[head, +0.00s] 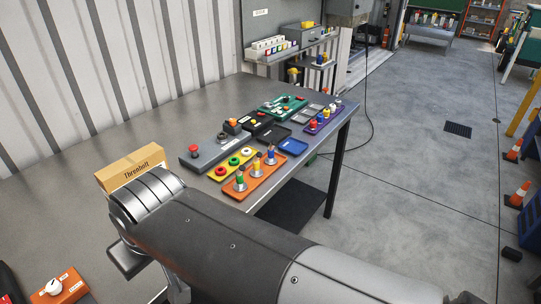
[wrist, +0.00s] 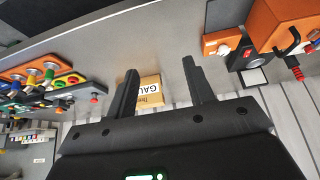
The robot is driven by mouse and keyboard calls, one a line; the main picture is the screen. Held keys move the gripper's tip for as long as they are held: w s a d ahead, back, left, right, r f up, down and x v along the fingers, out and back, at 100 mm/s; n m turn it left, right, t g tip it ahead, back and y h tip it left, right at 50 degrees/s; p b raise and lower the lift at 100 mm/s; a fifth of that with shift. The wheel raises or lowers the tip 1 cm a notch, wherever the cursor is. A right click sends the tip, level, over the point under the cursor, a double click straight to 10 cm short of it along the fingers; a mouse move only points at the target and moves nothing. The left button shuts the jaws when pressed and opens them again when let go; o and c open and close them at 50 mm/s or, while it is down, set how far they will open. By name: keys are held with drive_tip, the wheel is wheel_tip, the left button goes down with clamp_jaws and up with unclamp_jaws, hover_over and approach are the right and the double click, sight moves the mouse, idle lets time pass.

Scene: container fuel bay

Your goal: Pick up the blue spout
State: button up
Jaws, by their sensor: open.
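The blue spout (head: 271,157) stands upright on a silver base at the far right end of an orange tray (head: 238,193) on the metal table. A yellow-orange spout (head: 257,166) and a green spout (head: 240,179) stand in the same tray. In the head view my arm hides most of the gripper.
A cardboard box (head: 132,168) stands on the table left of the tray; it shows behind the fingers in the wrist view (wrist: 150,90).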

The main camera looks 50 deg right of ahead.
drive_tip(key=shift+w, duration=0.1)
drive_tip(key=w+d+r+m, duration=0.3)
drive_tip(key=w+d+m, duration=0.5)
drive_tip(key=m, duration=0.2)
drive_tip(key=m+g+h, duration=0.1)
drive_tip(key=m, duration=2.9)
approach(271, 148)
drive_tip(key=w, duration=0.1)
drive_tip(key=x, duration=0.7)
drive_tip(key=d+x, duration=0.1)
drive_tip(key=x, duration=0.3)
drive_tip(key=shift+s+f, duration=0.1)
drive_tip(key=shift+s, duration=0.25)
drive_tip(key=shift+c, duration=0.5)
clamp_jaws()
